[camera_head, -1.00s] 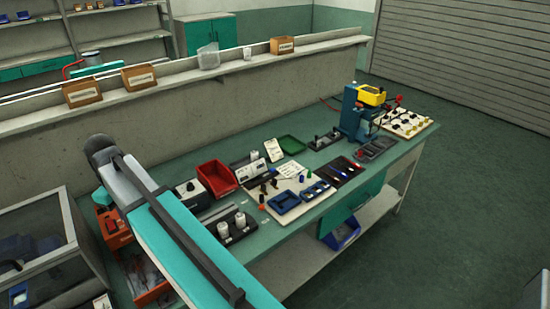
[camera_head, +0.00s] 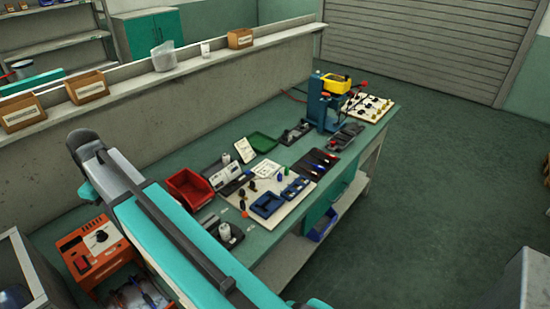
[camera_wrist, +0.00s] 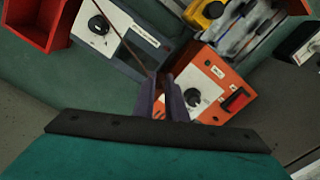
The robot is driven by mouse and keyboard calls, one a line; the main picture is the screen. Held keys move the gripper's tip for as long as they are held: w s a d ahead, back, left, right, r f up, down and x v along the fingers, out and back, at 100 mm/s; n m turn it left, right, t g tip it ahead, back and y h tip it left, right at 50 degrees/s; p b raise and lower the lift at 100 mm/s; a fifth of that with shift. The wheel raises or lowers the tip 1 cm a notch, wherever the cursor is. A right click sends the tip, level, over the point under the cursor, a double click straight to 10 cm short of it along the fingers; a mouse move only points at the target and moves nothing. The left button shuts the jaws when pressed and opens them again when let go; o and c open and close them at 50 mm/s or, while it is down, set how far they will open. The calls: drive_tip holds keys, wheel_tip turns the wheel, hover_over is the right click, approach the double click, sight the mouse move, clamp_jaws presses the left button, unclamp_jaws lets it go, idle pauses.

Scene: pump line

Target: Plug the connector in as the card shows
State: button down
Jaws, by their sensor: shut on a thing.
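My gripper (camera_wrist: 165,100) shows in the wrist view with its dark fingers close together. A thin brown lead (camera_wrist: 122,35) runs from the fingertips to the top edge, and the fingers appear shut on it. I cannot make out the connector's shape between them. The fingertips appear in front of an orange box (camera_wrist: 215,75) with a black knob and a red switch; height above it is unclear. A white card with markings (camera_head: 245,150) stands on the bench in the head view, too small to read. My arm hides the gripper there.
A grey box with a knob (camera_wrist: 122,28) and a red bin (camera_wrist: 38,22) lie close by in the wrist view. In the head view the bench (camera_head: 275,228) holds a pale board, dark trays and a blue-and-yellow machine (camera_head: 328,100). Open floor lies right.

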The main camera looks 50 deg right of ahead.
idle(0.4)
drive_tip(key=shift+m, duration=0.8)
drive_tip(key=d, duration=0.5)
drive_tip(key=d+p, duration=0.1)
drive_tip(key=d, duration=0.4)
drive_tip(key=d+p, duration=0.1)
drive_tip(key=d, duration=0.5)
drive_tip(key=shift+s+d+f, duration=0.1)
drive_tip(key=shift+s+f, duration=0.1)
drive_tip(key=shift+f, duration=0.05)
drive_tip(key=s+d+m+p, duration=0.1)
drive_tip(key=s+d, duration=0.2)
drive_tip(key=d, duration=0.5)
drive_tip(key=s+d+p, duration=0.1)
drive_tip(key=s+d, duration=0.1)
drive_tip(key=d, duration=0.7)
drive_tip(key=s+d+f+m+p, duration=0.3)
drive_tip(key=s+d, duration=1.8)
drive_tip(key=d, duration=0.4)
drive_tip(key=shift+p, duration=0.3)
drive_tip(key=shift+f, duration=0.2)
drive_tip(key=shift+f+b, duration=1.3)
drive_tip(key=shift+f, duration=1.2)
